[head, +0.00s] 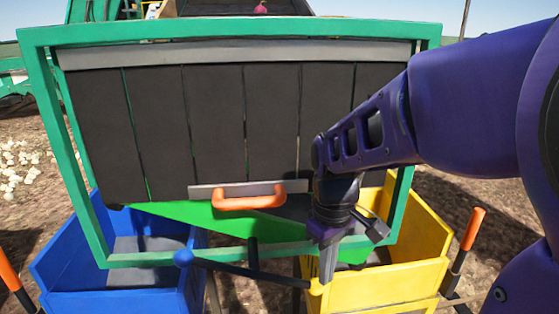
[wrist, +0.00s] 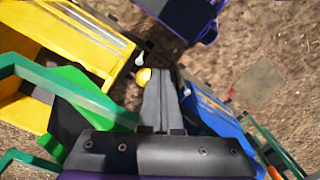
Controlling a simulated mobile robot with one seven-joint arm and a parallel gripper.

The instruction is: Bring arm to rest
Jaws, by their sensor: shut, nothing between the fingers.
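My purple arm reaches in from the right in the head view. My gripper (head: 326,275) points down in front of the green frame (head: 428,45), above the near edge of the yellow bin (head: 400,278). Its fingers are together and empty. In the wrist view the shut fingers of my gripper (wrist: 162,80) point up the picture, with a yellow ball-shaped knob (wrist: 143,76) close to the left of the tips. I cannot tell whether they touch it.
A dark bar ends in a blue knob (head: 183,258) at the left. An orange handle (head: 248,202) sits below the black slatted panel (head: 215,120). A blue bin (head: 120,290) stands lower left. Orange-tipped posts (head: 473,228) flank the bins. A red onion (head: 260,8) lies at the top.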

